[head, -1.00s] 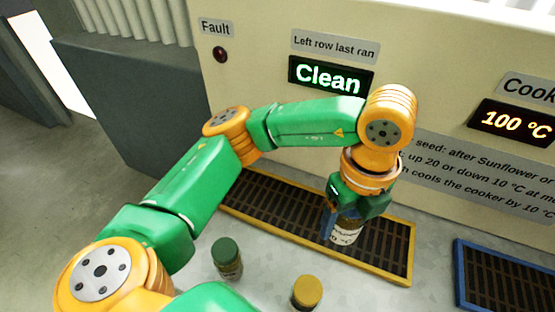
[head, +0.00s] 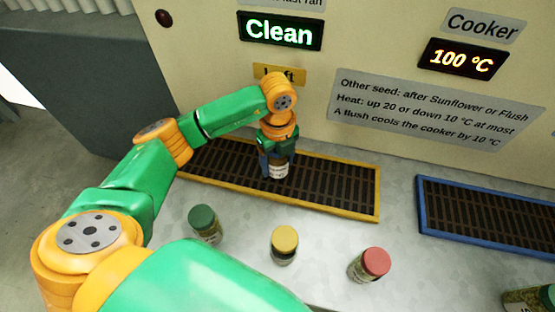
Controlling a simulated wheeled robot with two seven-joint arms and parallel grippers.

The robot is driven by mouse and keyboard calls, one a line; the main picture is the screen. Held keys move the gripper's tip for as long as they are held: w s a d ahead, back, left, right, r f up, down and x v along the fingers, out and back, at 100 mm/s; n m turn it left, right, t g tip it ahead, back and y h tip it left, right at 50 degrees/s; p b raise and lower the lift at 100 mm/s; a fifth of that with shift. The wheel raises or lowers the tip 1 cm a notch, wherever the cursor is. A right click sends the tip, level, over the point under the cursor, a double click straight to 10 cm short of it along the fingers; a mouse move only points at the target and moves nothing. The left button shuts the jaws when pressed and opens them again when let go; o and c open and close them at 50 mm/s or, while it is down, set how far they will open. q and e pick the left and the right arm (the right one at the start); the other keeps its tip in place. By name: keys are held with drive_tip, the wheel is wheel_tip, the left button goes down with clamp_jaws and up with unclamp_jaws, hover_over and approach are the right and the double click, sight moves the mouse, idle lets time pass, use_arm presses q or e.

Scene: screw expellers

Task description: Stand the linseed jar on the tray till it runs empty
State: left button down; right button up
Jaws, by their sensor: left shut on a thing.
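My left gripper (head: 277,160) points down and is shut on a small jar (head: 278,172) with a pale label. The label is too small to read, so I cannot tell that this is the linseed jar. The jar is upright over the dark grating of the yellow-rimmed tray (head: 345,213), near its middle. I cannot tell whether its base touches the grating. The gripper hides its upper part. My right gripper is not in view.
A green-lidded jar (head: 205,226), a yellow-lidded jar (head: 284,246) and a red-lidded jar (head: 369,265) stand on the grey counter in front. A blue-rimmed tray (head: 480,238) lies at right. Another jar (head: 525,300) is cut off lower right. Displays read "Clean" and "100 °C".

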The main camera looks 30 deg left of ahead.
use_arm(q)
unclamp_jaws()
wheel_tip(320, 180, up, 12)
drive_tip(key=shift+r+p, duration=0.15)
drive_tip(key=shift+p, duration=0.15)
idle(0.4)
